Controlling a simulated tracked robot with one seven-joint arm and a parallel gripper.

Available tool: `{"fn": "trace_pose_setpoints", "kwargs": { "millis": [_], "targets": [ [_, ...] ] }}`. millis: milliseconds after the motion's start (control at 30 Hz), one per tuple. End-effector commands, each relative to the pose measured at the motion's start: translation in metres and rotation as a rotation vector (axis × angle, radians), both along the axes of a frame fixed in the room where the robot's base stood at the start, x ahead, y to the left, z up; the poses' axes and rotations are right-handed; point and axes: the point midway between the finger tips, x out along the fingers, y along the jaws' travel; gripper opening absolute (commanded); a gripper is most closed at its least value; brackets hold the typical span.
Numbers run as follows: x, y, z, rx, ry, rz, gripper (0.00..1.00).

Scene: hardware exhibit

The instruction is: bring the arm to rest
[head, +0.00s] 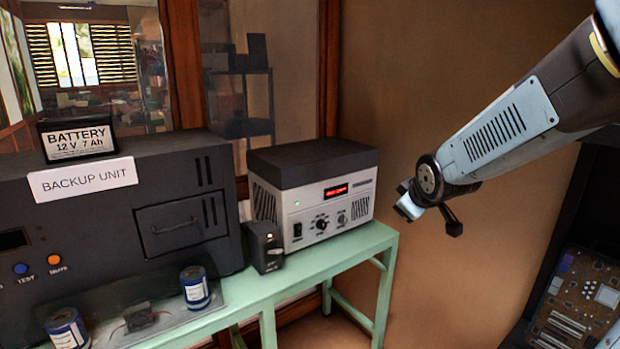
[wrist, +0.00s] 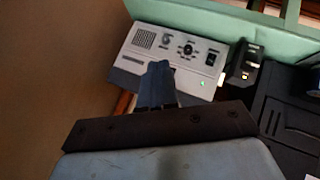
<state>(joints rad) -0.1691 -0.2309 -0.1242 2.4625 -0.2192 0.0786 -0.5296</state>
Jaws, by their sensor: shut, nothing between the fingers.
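My arm reaches in from the upper right of the head view. My gripper (head: 408,207) hangs in the air to the right of the grey power unit, apart from it. In the wrist view my gripper (wrist: 158,72) is shut and empty, its fingers together. Behind the fingers in that view is the front panel of the power unit (wrist: 180,50), which appears upside down. In the head view the power unit (head: 300,212) stands upright on the green table, with a lit red display and a green light.
The green table (head: 345,252) also bears a small black device (head: 264,247), two blue cylinders (head: 195,287) (head: 67,328) and a large dark backup unit (head: 110,220) with a battery (head: 78,138) on top. A circuit board (head: 580,300) is at the lower right. A bare brown wall (head: 440,100) stands behind my gripper.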

Motion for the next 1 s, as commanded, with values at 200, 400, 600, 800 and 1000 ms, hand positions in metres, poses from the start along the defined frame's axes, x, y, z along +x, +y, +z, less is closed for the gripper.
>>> {"fn": "trace_pose_setpoints", "kwargs": {
  "millis": [200,400,600,800,1000],
  "targets": [
    [-0.059,-0.015,0.027,0.137,0.093,-0.188,0.0],
    [-0.118,-0.021,0.044,0.26,0.182,-0.357,0.0],
    [-0.178,-0.02,0.055,0.367,0.266,-0.51,0.0],
    [-0.215,-0.016,0.058,0.427,0.322,-0.603,0.0],
    [-0.224,-0.015,0.058,0.442,0.338,-0.628,0.0]
  ]
}}
